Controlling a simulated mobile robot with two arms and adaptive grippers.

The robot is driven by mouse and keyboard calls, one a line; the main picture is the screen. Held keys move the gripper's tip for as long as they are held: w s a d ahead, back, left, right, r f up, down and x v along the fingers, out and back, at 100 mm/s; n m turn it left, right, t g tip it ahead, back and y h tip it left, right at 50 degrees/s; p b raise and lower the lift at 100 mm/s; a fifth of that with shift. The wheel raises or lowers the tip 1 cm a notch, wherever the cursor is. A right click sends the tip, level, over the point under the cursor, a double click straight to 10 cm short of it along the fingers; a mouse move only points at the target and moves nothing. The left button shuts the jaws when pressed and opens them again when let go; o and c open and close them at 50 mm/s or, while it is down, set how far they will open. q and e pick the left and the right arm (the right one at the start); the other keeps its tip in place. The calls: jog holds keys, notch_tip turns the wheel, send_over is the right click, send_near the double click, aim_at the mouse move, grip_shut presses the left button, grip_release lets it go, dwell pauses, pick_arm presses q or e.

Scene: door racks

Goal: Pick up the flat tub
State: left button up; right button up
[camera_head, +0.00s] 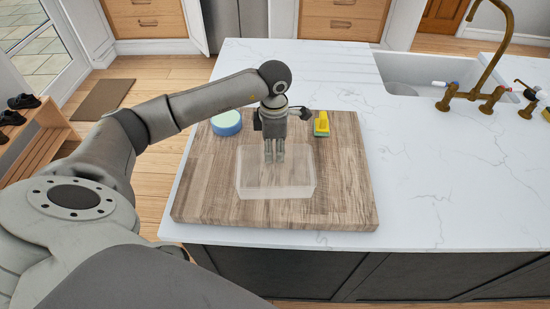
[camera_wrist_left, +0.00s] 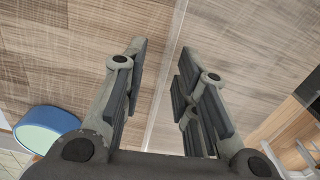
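The flat tub (camera_head: 299,183) is a clear, see-through rectangular container on the wooden board in the head view. My left gripper (camera_head: 274,158) points down at the tub's far side, near its back wall. In the left wrist view the fingers of my left gripper (camera_wrist_left: 164,52) stand apart with nothing clamped between them. A thin pale line, which looks like the edge of the tub (camera_wrist_left: 167,62), runs between the fingers. I cannot tell whether the fingers touch the tub. My right gripper is not in view.
The wooden board (camera_head: 345,195) lies on a white counter (camera_head: 440,190). A blue and green round container (camera_head: 226,123) is at its back left, and a yellow-green brush or sponge (camera_head: 321,124) at its back right. A sink (camera_head: 415,72) with a brass tap (camera_head: 495,55) is further right.

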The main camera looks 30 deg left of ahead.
pick_arm(q)
grip_shut()
dwell(0.4)
